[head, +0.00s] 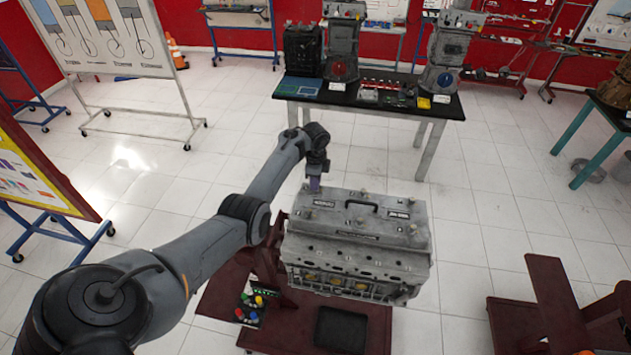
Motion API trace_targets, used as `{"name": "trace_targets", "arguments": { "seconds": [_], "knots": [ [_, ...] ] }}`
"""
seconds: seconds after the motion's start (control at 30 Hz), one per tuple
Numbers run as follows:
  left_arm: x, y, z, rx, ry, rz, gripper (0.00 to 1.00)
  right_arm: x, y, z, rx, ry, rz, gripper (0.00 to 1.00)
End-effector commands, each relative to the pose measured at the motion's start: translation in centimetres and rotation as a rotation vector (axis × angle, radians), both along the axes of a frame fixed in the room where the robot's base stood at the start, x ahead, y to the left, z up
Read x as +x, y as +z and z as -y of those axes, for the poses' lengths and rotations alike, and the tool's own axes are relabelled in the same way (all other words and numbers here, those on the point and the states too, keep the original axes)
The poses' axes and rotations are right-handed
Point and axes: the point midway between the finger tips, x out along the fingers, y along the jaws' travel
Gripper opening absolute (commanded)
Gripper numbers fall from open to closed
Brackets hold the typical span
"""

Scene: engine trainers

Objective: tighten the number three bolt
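The grey engine (359,268) stands on a dark red stand in the middle of the head view. Its top cover (345,222) has a black handle (361,205) and small labels too small to read. Small brass-coloured bolts show on the cover, one at the back edge (363,193) and one near the right end (412,229). I cannot tell which bolt is number three. My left gripper (315,186) points down over the cover's back left corner. Its fingers are small, and I cannot tell whether they touch anything there. My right gripper is not in view.
A black-topped table (400,112) with engine parts stands behind the engine. The red stand (262,338) holds a black tray (341,329) and coloured small items (251,306). Another dark red stand (555,300) is at the lower right. White floor lies clear around the engine.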

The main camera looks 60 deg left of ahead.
Motion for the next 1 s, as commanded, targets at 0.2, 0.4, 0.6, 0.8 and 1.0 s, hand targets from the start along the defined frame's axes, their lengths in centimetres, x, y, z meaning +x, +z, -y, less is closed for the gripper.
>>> {"name": "trace_targets", "arguments": {
  "seconds": [0.2, 0.4, 0.6, 0.8, 1.0],
  "knots": [
    [0.0, 0.0, 0.0, 0.000, 0.001, 0.000, 0.46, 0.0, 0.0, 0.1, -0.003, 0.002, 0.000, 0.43],
    [0.0, 0.0, 0.0, 0.000, 0.001, 0.000, 0.46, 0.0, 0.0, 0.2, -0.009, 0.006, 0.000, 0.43],
    [0.2, 1.0, 0.1, -0.001, 0.000, 0.003, 0.46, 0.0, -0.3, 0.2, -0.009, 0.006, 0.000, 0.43],
    [0.2, 4.2, 0.0, 0.000, 0.001, 0.006, 0.46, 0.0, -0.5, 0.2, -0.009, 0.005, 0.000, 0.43],
    [0.2, 7.6, 0.0, 0.000, 0.001, 0.006, 0.46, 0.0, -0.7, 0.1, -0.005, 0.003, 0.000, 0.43]
  ]
}}
